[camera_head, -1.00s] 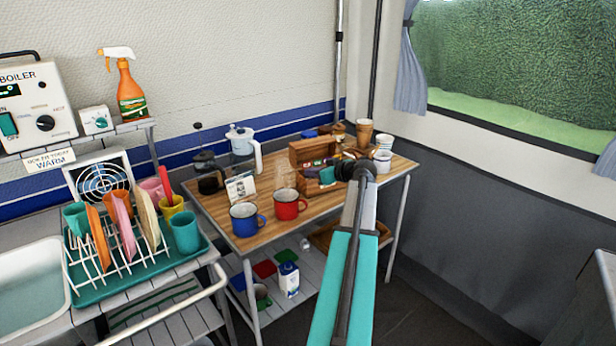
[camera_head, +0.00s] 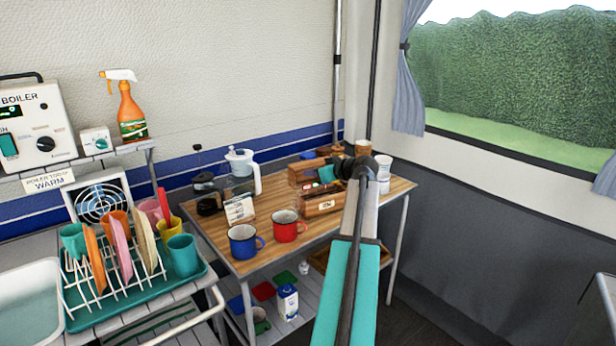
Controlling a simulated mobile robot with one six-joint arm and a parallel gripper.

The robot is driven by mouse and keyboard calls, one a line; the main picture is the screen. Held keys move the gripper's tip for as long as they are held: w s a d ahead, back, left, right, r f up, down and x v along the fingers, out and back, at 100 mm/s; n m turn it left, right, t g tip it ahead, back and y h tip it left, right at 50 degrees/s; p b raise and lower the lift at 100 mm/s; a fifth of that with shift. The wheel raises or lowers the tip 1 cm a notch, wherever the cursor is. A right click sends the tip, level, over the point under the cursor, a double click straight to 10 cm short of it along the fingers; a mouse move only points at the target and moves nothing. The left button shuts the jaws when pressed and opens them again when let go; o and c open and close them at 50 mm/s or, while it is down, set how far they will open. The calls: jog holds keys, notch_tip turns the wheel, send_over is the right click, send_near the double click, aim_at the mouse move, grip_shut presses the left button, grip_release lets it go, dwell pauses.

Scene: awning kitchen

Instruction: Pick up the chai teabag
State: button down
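A wooden tea box (camera_head: 321,205) with a small label on its front stands at the back right of the wooden table. Small coloured items show at its open top, too small to tell apart, so I cannot pick out the chai teabag. My arm reaches up from the bottom and bends left at a dark joint. My gripper (camera_head: 326,174), with a teal part showing, is over or at the box; I cannot tell whether it touches. Its fingertips are too small to show whether it is open or shut. My arm hides part of the box's right side.
A blue mug (camera_head: 243,242) and a red mug (camera_head: 286,227) stand at the table's front. A white-handled jug (camera_head: 241,170), a dark-lidded pot and a small card (camera_head: 239,208) stand left of the box. Cups (camera_head: 383,172) stand behind my arm. A dish rack (camera_head: 118,270) is at left.

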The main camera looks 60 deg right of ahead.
jog(key=c, duration=2.5)
grip_release()
jog(key=o, duration=2)
jog(key=v, duration=1.4)
jog(key=shift+b, duration=0.35)
